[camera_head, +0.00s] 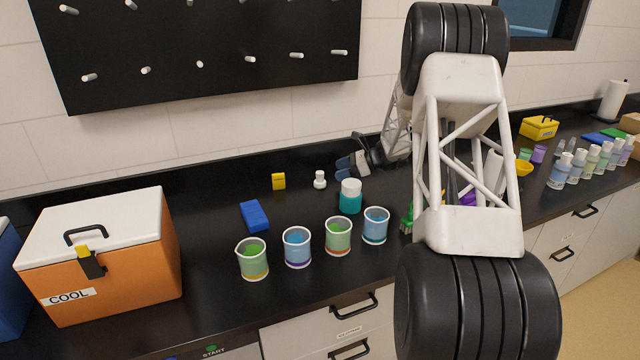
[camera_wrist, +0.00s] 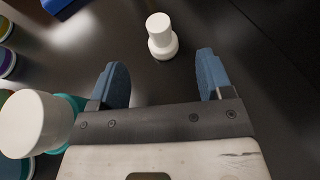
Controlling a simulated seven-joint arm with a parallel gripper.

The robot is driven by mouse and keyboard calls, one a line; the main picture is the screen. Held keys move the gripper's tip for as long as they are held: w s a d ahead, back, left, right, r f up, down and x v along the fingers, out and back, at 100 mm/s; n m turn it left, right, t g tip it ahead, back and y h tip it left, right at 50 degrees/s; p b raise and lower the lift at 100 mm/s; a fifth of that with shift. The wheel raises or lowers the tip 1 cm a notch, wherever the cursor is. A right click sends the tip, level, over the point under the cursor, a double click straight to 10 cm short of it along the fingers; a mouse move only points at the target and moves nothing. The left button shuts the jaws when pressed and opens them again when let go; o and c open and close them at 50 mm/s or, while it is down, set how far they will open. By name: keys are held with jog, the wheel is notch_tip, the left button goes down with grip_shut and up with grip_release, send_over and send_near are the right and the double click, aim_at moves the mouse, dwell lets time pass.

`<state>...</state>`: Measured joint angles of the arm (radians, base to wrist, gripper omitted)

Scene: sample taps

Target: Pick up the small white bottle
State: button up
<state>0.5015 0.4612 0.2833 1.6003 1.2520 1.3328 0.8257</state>
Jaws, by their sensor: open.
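The small white bottle (camera_head: 320,180) stands upright on the black counter near the back, right of a small yellow block. In the wrist view the white bottle (camera_wrist: 161,36) stands just beyond my gripper, roughly between the lines of the two blue fingers and apart from both. My gripper (camera_wrist: 162,80) is open and empty. In the head view the blue fingertips of my gripper (camera_head: 343,167) show to the right of the bottle, partly behind my arm.
A teal jar with a white lid (camera_head: 350,197) stands close by; it also shows beside the left finger in the wrist view (camera_wrist: 30,125). Several beakers (camera_head: 297,246) line the front. A blue block (camera_head: 254,216) and an orange cooler (camera_head: 105,260) are left.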

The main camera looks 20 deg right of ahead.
aim_at(321, 181)
jog(key=shift+x, duration=1.35)
jog(key=shift+x, duration=2.6)
jog(key=c, duration=1)
